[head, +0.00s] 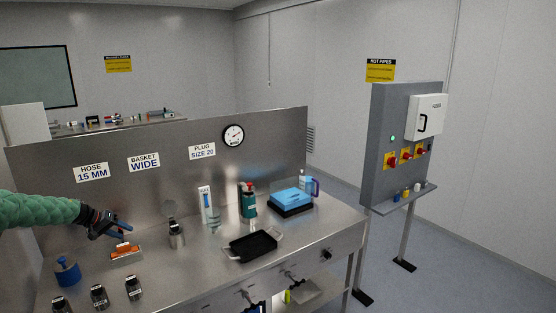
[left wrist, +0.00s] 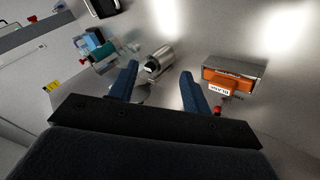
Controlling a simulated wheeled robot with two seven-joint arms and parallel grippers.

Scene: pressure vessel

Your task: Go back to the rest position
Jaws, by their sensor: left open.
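My left gripper (head: 122,229) comes in from the left on a green-sleeved arm and is above the steel bench (head: 205,280). Its two blue fingers are apart with nothing between them; they also show in the left wrist view (left wrist: 160,85). An orange block in a metal holder (head: 126,252) with a white label sits on the bench just below the gripper. In the left wrist view the orange block (left wrist: 232,82) lies to the right of the fingers, apart from them. A steel cup with its lid raised (head: 177,236) stands to the right of the gripper. My right gripper is not seen.
A black tray (head: 252,245), a green bottle (head: 248,201) and a blue box (head: 291,199) stand further right. A blue weight-like object (head: 67,271) and several dark jars (head: 99,296) stand at the front left. A grey control panel (head: 380,150) stands right of the bench.

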